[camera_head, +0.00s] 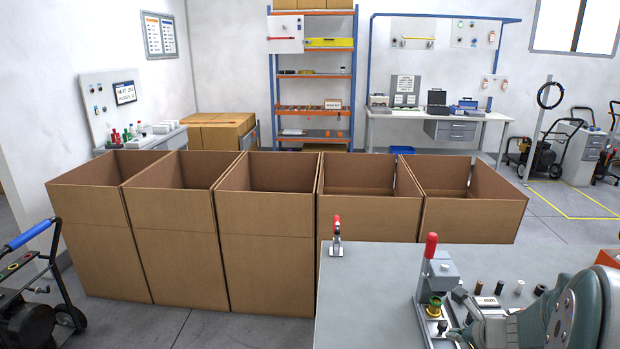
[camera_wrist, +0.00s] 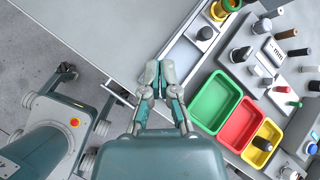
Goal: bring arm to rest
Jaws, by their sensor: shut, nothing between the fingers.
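My gripper (camera_wrist: 158,75) is shut and empty in the wrist view, above the grey worktable (camera_wrist: 120,25). Its fingertips lie near a pale tray strip on the table, left of the green bin (camera_wrist: 216,103). In the head view my arm comes in from the lower right over the worktable (camera_head: 375,290). The gripper end there is beside the test fixture with a red-handled lever (camera_head: 431,246), and is partly cut off by the lower frame edge. I cannot tell whether it touches the fixture.
Several open cardboard boxes (camera_head: 265,255) stand in a row beyond the table. A small red-handled clamp (camera_head: 336,240) stands at the table's far left corner. A red bin (camera_wrist: 241,124), a yellow bin (camera_wrist: 263,143) and several pegs crowd the right. The table's left part is clear.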

